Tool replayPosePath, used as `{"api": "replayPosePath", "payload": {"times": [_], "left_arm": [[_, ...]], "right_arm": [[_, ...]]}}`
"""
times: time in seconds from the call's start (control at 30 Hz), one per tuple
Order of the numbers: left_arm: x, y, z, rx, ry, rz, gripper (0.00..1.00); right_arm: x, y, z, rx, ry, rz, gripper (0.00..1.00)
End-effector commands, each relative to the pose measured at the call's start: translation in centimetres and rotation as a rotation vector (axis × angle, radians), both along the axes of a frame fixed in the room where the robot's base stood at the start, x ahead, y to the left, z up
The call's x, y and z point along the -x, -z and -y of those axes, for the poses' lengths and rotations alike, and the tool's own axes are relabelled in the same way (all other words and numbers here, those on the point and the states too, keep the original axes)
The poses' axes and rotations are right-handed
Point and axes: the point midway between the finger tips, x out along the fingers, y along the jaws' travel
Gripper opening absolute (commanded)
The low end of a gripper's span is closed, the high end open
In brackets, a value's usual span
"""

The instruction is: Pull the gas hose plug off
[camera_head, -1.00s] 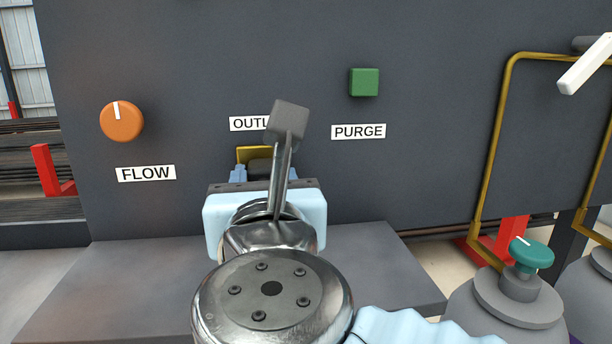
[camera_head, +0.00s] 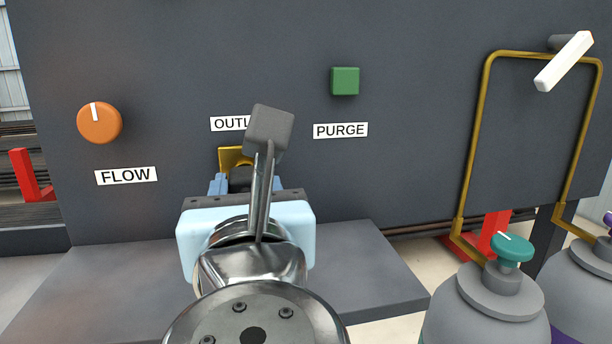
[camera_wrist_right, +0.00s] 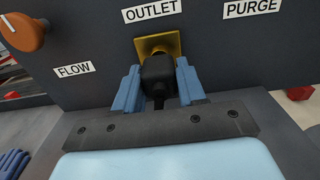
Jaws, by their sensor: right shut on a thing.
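The black gas hose plug (camera_wrist_right: 158,75) sits at the yellow outlet plate (camera_wrist_right: 158,44) under the OUTLET label in the right wrist view. My right gripper (camera_wrist_right: 157,86) has its blue fingers on both sides of the plug and is shut on it. I cannot tell whether the plug is still seated. In the head view my right gripper (camera_head: 238,184) is in front of the yellow plate (camera_head: 231,157), and my wrist hides most of the plug. My left gripper is not in view in the head view.
An orange FLOW knob (camera_head: 99,123) is left of the outlet, and a green PURGE button (camera_head: 344,81) is up to the right. A grey ledge (camera_head: 375,278) lies below. Gas cylinders with a teal valve (camera_head: 511,248) stand at right, near a yellow pipe frame (camera_head: 474,135).

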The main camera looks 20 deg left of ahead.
Motion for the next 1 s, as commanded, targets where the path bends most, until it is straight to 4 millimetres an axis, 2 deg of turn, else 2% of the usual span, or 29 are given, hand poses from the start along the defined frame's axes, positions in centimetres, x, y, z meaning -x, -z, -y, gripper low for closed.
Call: {"api": "replayPosePath", "payload": {"times": [0.7,1.0], "left_arm": [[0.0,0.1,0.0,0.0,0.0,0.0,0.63],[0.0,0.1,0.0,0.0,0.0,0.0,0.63]], "right_arm": [[2.5,-0.1,1.5,-0.001,-0.001,0.0,0.0],[3.0,0.0,1.8,0.0,0.0,0.0,0.0]]}}
